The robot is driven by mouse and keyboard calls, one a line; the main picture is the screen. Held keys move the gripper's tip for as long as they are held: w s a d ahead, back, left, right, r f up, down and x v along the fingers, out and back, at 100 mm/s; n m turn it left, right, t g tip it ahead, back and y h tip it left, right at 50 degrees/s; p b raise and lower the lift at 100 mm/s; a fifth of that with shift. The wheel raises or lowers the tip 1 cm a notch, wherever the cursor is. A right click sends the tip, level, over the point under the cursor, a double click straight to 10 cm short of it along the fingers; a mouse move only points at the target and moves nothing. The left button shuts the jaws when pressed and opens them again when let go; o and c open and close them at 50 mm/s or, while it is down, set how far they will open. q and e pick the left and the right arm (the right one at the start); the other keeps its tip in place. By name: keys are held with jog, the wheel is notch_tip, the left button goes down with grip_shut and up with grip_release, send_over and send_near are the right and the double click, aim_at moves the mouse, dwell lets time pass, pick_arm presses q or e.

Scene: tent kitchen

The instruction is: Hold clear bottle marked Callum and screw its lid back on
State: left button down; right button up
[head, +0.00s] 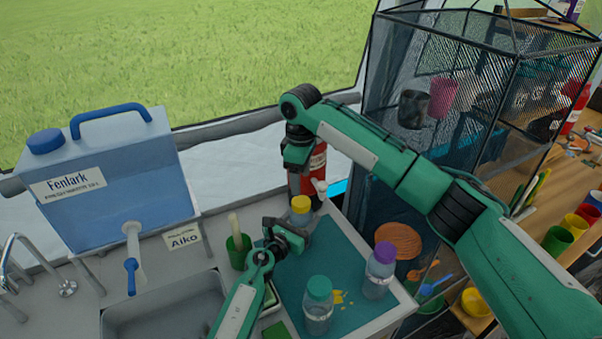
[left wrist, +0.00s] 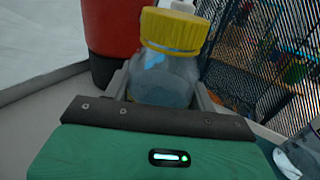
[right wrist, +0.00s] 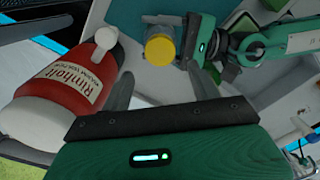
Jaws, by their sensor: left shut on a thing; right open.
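A clear bottle (head: 303,217) with a yellow lid (head: 300,204) stands near the far edge of the teal mat. My left gripper (head: 292,232) is shut around the bottle's body, below the lid. In the left wrist view the bottle (left wrist: 165,80) is between the fingers and the yellow lid (left wrist: 174,30) sits on its top; how tightly it is screwed I cannot tell. No name is legible on it. My right gripper (head: 297,165) is open and empty above the bottle. In the right wrist view the yellow lid (right wrist: 160,48) lies beyond the open fingers, apart from them.
A red Rimholt container (head: 317,165) stands close behind the bottle. A teal-lidded bottle (head: 318,305) and a purple-lidded bottle (head: 379,270) stand on the teal mat (head: 345,240). A green cup (head: 239,252) is left of my left gripper. A mesh cabinet (head: 440,110) rises at right.

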aim_at(301, 201)
notch_tip(301, 201, down, 7)
jog(key=shift+f, duration=0.15)
dwell(0.4)
jog(key=c, duration=1)
jog(key=o, duration=1.1)
jog(key=shift+o, duration=0.2)
notch_tip(301, 201, up, 12)
